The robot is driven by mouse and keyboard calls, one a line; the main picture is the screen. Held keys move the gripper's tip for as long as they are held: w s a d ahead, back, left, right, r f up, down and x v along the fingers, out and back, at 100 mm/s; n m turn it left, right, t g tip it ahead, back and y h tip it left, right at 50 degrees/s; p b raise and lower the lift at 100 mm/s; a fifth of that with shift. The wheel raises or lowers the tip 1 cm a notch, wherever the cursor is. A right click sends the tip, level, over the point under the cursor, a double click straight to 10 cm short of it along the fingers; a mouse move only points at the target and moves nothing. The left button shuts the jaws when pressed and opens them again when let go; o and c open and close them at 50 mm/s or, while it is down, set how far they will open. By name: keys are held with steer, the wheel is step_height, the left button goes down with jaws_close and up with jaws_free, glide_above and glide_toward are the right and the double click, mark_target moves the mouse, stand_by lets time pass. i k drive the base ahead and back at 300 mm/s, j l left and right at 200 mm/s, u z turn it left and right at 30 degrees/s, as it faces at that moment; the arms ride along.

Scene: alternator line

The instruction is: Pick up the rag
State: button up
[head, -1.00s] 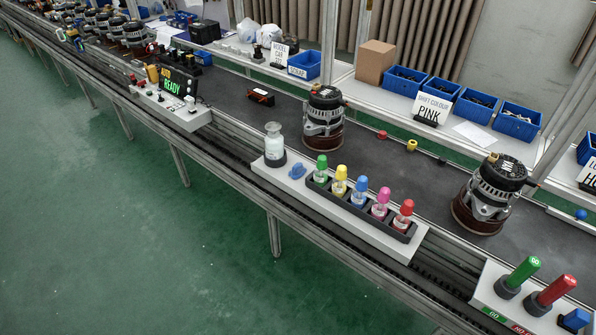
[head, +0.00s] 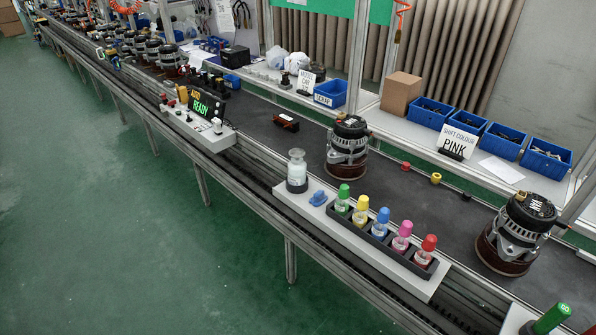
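A small blue lumpy thing (head: 318,198), which looks like the rag, lies on the white ledge (head: 288,198) at the line's near edge. It sits between a glass flask of white contents (head: 297,171) and a dark rack (head: 388,248) of bottles with green, yellow, blue, pink and red caps. It is too small to make out any folds.
Alternators (head: 347,147) stand on the dark belt (head: 262,110) behind the ledge, another (head: 516,232) further right. A control box reading READY (head: 207,106) is to the left. Blue bins (head: 545,158) and a cardboard box (head: 401,93) line the back shelf. The green floor in front is clear.

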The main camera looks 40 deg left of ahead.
mark_target(319, 199)
steer(key=u, duration=1.65)
